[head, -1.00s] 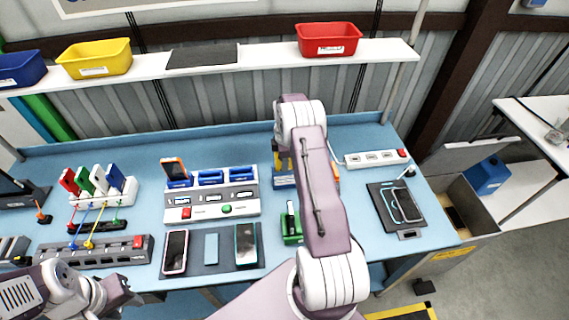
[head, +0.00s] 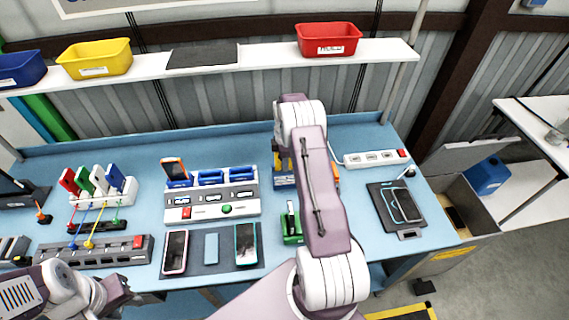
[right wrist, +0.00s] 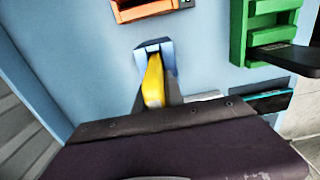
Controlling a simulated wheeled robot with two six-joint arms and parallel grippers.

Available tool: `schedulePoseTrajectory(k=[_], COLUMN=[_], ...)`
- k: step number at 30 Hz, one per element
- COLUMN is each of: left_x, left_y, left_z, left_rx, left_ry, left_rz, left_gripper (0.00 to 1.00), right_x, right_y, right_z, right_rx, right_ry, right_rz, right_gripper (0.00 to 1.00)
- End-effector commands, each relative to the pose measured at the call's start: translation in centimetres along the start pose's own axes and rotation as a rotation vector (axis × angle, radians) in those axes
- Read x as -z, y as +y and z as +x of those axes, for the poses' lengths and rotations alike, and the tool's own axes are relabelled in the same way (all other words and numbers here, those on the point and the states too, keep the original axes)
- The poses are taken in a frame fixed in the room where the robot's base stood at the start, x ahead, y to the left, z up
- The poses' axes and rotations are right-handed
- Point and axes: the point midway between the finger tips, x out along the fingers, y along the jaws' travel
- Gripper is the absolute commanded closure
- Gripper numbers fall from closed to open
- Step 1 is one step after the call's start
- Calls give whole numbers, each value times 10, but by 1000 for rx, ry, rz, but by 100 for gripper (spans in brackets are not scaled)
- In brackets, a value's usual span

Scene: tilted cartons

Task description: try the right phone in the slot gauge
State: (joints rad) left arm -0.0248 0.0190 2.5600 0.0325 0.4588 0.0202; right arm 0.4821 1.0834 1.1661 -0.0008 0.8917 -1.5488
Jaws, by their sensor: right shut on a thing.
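The right phone (head: 246,245), dark with a teal edge, lies flat at the right end of a dark mat (head: 228,264). I cannot tell for sure which fixture is the slot gauge; a green slotted block (head: 288,227) with a dark piece in it stands right of the phone, partly behind my right arm. The block also shows in the right wrist view (right wrist: 262,30). My right gripper (right wrist: 154,72) is shut on a yellow piece (right wrist: 154,88) at a small blue holder (right wrist: 166,48). My left gripper (head: 122,292) is at lower left, away from the phones; its jaws are unclear.
A pink-edged phone (head: 175,252) and a light blue slab (head: 211,248) share the mat. A white console (head: 211,207) with blue handles stands behind. A dark tray (head: 396,208) and a power strip (head: 375,159) are at right. Bare bench lies between my right arm and the tray.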

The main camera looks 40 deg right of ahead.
Motion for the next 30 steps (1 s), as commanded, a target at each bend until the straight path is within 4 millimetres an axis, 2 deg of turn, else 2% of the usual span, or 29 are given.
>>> schedulePoseTrajectory(k=[5,6,9,30], left_x=[0,0,0,0], left_y=[0,0,0,0], left_z=[0,0,0,0], left_rx=[0,0,0,0], left_ry=[0,0,0,0], left_rz=[0,0,0,0], left_gripper=[61,61,61,61], right_x=[0,0,0,0], right_y=[0,0,0,0], right_z=[0,0,0,1], right_rx=[1,1,1,1], right_ry=[0,0,0,0], right_rz=[0,0,0,0], right_gripper=[100,84,61,61])
